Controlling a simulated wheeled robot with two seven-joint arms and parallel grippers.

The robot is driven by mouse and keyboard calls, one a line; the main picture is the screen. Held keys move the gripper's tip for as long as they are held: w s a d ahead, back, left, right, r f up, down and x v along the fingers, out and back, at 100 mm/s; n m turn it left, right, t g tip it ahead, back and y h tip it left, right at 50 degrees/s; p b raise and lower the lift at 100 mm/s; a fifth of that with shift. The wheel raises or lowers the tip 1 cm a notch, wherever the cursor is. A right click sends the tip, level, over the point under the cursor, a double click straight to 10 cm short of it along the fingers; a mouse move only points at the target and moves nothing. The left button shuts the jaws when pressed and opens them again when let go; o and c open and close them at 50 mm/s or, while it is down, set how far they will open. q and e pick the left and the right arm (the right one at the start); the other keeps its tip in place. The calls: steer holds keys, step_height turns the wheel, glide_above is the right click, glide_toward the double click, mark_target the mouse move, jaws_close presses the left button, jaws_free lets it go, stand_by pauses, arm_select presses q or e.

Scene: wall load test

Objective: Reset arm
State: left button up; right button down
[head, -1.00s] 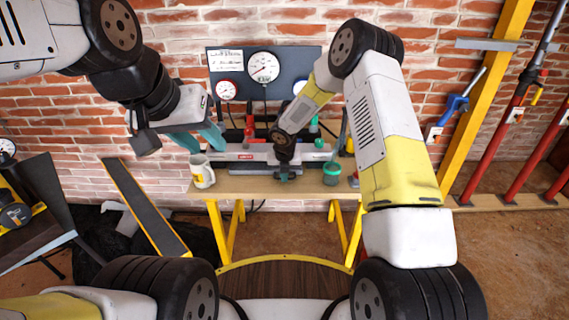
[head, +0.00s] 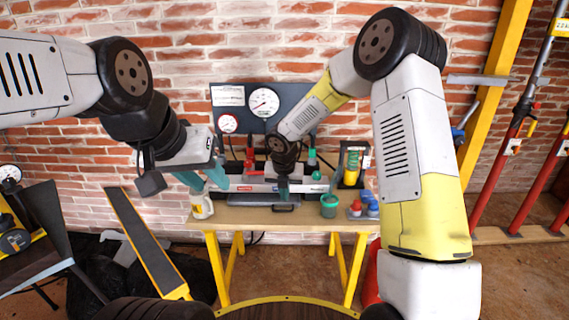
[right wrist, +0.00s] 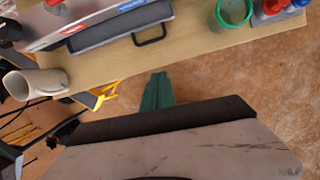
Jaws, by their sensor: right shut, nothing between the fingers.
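My left gripper (head: 204,178) hangs at the left in the head view, its two teal fingers spread apart and empty. It overlaps the area above the left end of the workbench (head: 250,222). My right gripper (head: 283,190) points down in front of the bench's middle in the head view. In the right wrist view its teal fingers (right wrist: 157,92) are together with nothing between them, and they overlap the bare ground beyond the bench edge.
The yellow-legged bench holds a white mug (head: 201,206), a green cup (head: 329,206), small blue and red bottles (head: 368,207) and a long grey device with a black handle (head: 286,207). Gauges (head: 264,102) are on a dark panel behind. Red posts (head: 497,165) stand at right.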

steer(key=s+d+r+m+t, duration=0.1)
steer(key=s+d+r+m, duration=0.5)
steer(key=r+m, duration=0.35)
steer(key=s+d+r+m, duration=0.6)
steer(key=r+m, duration=0.2)
steer(key=r, duration=0.2)
steer(key=s+d+r+m+t+y, duration=0.1)
steer(key=s+r+m, duration=0.1)
steer(key=s+m, duration=0.6)
steer(key=s+d+r+m+y, duration=0.1)
steer(key=s+d+r+m, duration=0.1)
steer(key=s+m, duration=0.7)
steer(key=shift+s+r+t, duration=0.35)
steer(key=shift+r+t, duration=0.05)
steer(key=shift+r, duration=0.3)
steer(key=shift+d, duration=0.1)
